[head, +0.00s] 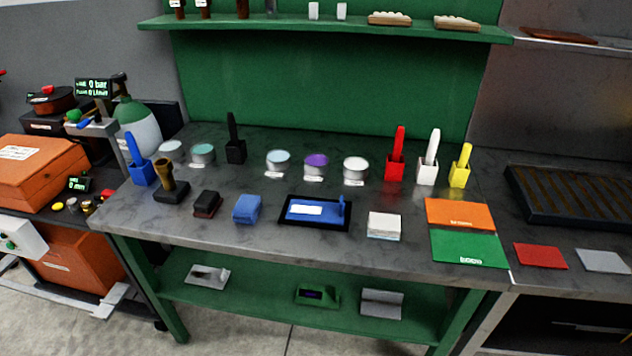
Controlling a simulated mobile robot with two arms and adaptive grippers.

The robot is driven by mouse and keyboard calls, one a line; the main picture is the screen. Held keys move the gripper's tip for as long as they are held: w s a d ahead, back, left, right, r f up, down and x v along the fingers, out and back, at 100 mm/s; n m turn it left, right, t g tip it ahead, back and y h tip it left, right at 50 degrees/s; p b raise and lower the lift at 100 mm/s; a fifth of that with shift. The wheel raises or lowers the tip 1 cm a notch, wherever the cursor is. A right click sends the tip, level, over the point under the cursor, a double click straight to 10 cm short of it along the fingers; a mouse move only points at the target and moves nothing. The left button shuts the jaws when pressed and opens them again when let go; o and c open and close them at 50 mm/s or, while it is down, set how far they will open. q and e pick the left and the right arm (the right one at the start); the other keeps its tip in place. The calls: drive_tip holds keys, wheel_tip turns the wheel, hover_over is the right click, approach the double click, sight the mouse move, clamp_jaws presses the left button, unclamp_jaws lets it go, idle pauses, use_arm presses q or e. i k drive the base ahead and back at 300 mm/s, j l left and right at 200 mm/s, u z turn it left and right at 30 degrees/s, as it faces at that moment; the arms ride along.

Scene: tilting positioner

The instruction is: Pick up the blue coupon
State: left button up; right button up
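No piece is clearly marked as the blue coupon, and I cannot tell which blue piece it is. A flat blue piece with a white label (325,215) lies on a black mat (286,222) at the middle front of the grey bench. A small upright blue part stands at its right end. A blue block (247,208), perhaps a folded cloth, sits just left of the mat. Neither of my grippers is in view.
Tins, including a purple-topped one (316,164), and colored brush holders, such as the red one (395,168), stand behind. A white stack (384,225) is right of the mat. Orange (460,213) and green (468,247) sheets lie farther right. A green shelf (330,28) overhangs the back.

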sight(316, 211)
drive_tip(key=l+u, duration=1.2)
drive_tip(key=k+l, duration=0.05)
drive_tip(key=l, duration=0.05)
